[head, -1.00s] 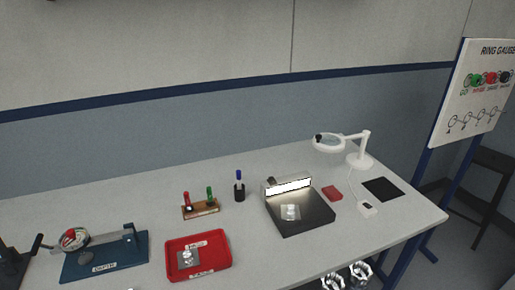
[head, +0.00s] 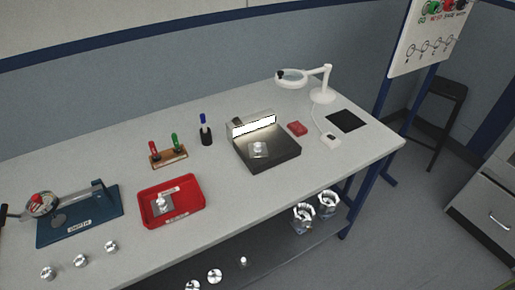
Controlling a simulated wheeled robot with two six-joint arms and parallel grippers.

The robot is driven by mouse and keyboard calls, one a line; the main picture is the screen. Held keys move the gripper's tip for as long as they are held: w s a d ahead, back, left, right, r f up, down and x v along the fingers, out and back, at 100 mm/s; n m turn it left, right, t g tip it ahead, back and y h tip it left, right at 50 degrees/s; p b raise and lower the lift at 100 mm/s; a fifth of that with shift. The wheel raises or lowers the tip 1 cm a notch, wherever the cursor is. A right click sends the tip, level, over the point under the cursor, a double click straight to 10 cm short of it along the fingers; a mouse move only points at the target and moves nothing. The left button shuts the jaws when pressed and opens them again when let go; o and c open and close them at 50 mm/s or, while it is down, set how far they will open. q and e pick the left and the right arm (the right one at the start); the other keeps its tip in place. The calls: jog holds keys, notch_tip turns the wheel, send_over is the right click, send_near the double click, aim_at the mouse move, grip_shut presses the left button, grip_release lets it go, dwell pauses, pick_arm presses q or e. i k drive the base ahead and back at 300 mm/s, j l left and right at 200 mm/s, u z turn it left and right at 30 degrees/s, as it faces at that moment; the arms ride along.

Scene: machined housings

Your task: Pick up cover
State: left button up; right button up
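No part is marked as the cover, so I cannot tell which it is. A small square metal plate with a shiny round part (head: 162,203) lies in the red tray (head: 190,214). A similar square metal piece (head: 259,149) sits on the black lit inspection stand (head: 275,163). Three small shiny metal parts, left (head: 47,273), middle (head: 81,261) and right (head: 111,247), stand on the table near its front edge. Two larger ring-topped metal housings (head: 303,218) (head: 328,204) stand on the lower shelf. Neither of my grippers is in view.
A blue gauge base (head: 80,228) stands at the table's left. Red and green plug gauges in a wooden block (head: 169,158), a blue-topped marker holder (head: 206,135), a red block (head: 297,128) and a magnifier lamp (head: 322,96) stand farther back. Small round parts (head: 214,276) lie on the lower shelf (head: 275,262).

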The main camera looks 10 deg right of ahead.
aim_at(258, 149)
jog(key=l+u, duration=0.2)
jog(key=u, duration=0.25)
jog(key=i+l+u, duration=0.1)
jog(key=u, duration=0.35)
jog(key=l+u, duration=0.15)
jog(key=l, duration=0.35)
jog(key=l+u, duration=0.15)
jog(key=l, duration=0.35)
jog(key=k+l+u, duration=0.15)
jog(key=l, duration=0.35)
jog(key=l+u, duration=0.15)
jog(key=l, duration=0.35)
jog(key=k+l+u, duration=0.15)
jog(key=l, duration=0.3)
